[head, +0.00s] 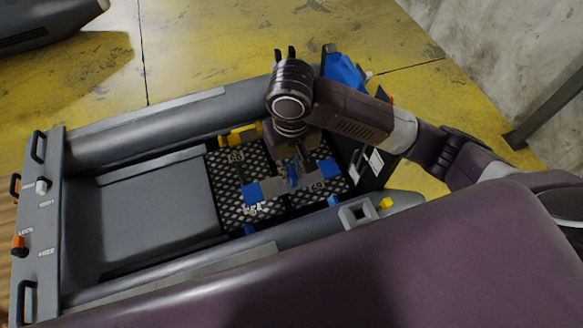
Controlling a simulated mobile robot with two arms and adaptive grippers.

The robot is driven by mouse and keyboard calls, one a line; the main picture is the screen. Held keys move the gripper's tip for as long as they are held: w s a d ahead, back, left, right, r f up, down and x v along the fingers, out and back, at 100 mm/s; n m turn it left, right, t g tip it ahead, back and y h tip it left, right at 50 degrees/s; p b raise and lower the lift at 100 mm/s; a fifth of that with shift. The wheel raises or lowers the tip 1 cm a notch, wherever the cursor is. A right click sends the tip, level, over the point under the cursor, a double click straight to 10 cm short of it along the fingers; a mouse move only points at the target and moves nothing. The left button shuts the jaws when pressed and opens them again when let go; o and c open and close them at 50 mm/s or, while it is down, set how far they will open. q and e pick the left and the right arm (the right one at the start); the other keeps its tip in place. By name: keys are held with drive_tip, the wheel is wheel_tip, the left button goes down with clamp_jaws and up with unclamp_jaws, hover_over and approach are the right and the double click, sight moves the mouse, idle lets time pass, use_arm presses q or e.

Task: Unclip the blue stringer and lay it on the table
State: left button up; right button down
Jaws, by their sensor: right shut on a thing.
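A bar with blue end blocks (252,192), which I take to be the blue stringer, lies across the black perforated panel (226,183) inside the grey inflatable boat. Its other blue block (328,168) is to the right, and a small blue piece shows between them. My right gripper (292,174) is over the middle of this bar, pointing down and shut on it. My wrist and gripper body hide part of the bar. Small metal clips (252,208) show beside the blue blocks; I cannot tell whether they are fastened. My left gripper is out of view.
A yellow part (240,135) lies at the panel's far edge. The boat's grey tubes (160,131) run along both sides. A blue object (343,70) is beyond the far tube. The transom board (45,220) has handles and knobs. No table is clearly identifiable.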

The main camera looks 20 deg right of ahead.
drive_tip(key=shift+r+p, duration=1.2)
drive_tip(key=shift+p, duration=0.25)
drive_tip(key=shift+f, duration=0.1)
